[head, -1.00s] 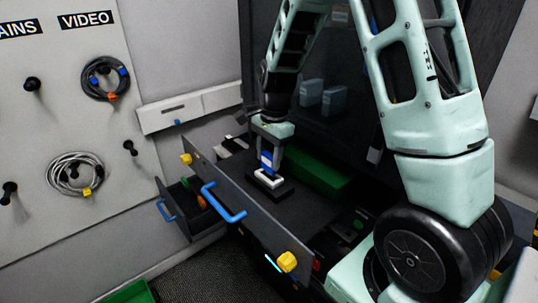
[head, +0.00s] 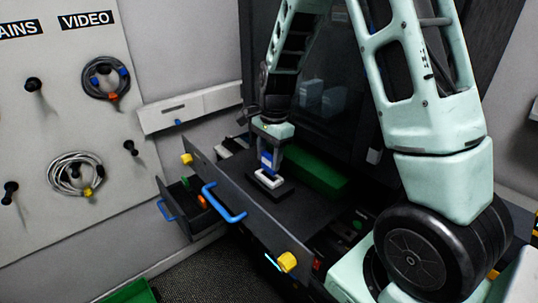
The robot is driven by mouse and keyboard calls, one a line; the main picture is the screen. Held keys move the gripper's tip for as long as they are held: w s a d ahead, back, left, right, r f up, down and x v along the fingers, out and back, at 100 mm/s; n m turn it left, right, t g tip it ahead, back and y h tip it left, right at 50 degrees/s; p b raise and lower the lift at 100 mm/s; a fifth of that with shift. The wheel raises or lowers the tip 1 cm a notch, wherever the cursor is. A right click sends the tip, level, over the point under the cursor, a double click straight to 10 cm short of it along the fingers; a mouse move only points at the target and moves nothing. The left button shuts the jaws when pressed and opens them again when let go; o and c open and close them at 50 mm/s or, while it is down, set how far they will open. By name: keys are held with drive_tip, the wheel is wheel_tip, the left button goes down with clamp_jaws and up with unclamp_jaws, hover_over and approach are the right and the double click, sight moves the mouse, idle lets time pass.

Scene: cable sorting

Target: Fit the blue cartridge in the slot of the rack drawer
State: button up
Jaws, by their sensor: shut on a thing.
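My gripper (head: 268,152) comes down from above and is shut on the cartridge. The cartridge's lower end meets the white slot piece; how deep it sits in it I cannot tell. The gripper's fingers partly hide the cartridge's sides.
A green block (head: 316,176) lies behind the slot in the drawer. The drawer front has a blue handle (head: 224,203) and yellow knobs (head: 287,262). A smaller open drawer (head: 182,208) is at the left. Coiled cables (head: 75,174) hang on the wall board.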

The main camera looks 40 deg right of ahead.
drive_tip(key=shift+f+b, duration=0.55)
drive_tip(key=shift+f, duration=0.85)
idle(1.9)
drive_tip(key=o, duration=1.5)
drive_tip(key=shift+r, duration=0.1)
drive_tip(key=shift+r+p, duration=3.25)
drive_tip(key=shift+r, duration=0.2)
